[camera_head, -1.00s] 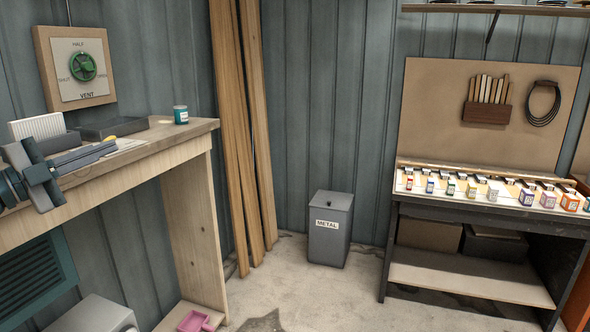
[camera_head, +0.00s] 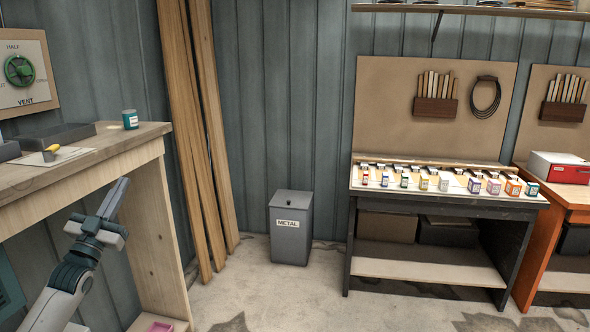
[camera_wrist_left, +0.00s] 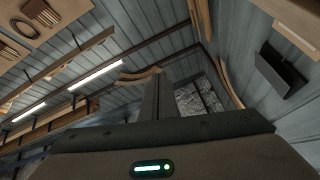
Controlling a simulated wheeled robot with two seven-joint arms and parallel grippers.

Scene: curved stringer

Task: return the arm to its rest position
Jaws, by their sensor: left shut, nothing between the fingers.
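My left gripper (camera_head: 115,200) is shut and empty, its fingers together and pointing up and slightly right. It is in front of the wooden workbench (camera_head: 110,154) at the left of the head view, with its tips near the height of the bench top. In the left wrist view the shut fingers (camera_wrist_left: 158,97) point toward the ceiling and hold nothing. My left forearm rises from the bottom left of the head view. My right gripper is in neither view.
A grey METAL bin (camera_head: 290,235) stands on the floor beside leaning planks (camera_head: 195,130). A teal jar (camera_head: 130,119) sits on the workbench. A dark bench (camera_head: 440,205) with small boxes stands right, beside an orange bench (camera_head: 552,200). The floor between is clear.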

